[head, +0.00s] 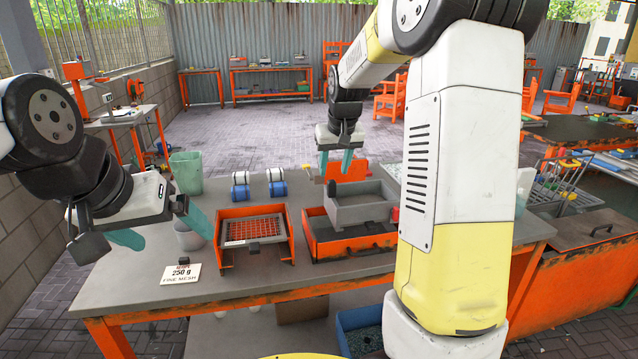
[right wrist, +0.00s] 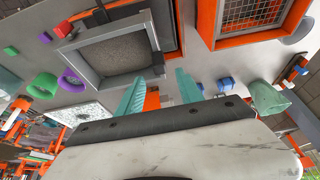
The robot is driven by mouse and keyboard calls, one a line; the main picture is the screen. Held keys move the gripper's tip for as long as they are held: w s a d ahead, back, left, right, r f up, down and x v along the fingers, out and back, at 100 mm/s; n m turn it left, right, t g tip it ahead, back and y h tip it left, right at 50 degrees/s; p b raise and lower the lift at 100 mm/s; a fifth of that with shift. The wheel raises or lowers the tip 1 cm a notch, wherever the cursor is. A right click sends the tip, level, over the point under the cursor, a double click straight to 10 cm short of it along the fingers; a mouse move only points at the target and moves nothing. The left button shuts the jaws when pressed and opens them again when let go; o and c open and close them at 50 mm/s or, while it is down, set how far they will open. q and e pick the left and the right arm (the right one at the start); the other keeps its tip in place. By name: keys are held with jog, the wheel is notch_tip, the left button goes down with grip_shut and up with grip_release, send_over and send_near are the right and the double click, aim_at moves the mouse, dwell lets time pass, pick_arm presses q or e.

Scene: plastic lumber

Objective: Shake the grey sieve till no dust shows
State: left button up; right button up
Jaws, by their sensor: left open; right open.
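The grey sieve (head: 345,217) is a square walled frame on the right part of the bench, at the back of an orange tray (head: 321,251). In the right wrist view the sieve (right wrist: 82,72) shows a grey speckled surface inside its walls; I cannot tell how much of that is dust. My right gripper (head: 335,162) is open and empty above the sieve's back left side. Its teal fingers (right wrist: 160,92) are spread in the wrist view, one close to the sieve's wall. My left gripper (head: 160,227) is open and empty over the bench's left side, away from the sieve.
An orange frame with wire mesh (head: 253,231) stands left of the tray. A sign reading 250 g fine mesh (head: 181,273) lies at the front left. A green bin (head: 186,173), a pale cup (head: 188,236) and blue-and-white containers (head: 240,190) stand around. My right arm hides the bench's right part.

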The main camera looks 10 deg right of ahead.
aim_at(332, 181)
jog(key=x, duration=0.6)
jog(key=shift+f, duration=0.1)
jog(key=shift+c, duration=0.4)
grip_shut()
dwell(0.6)
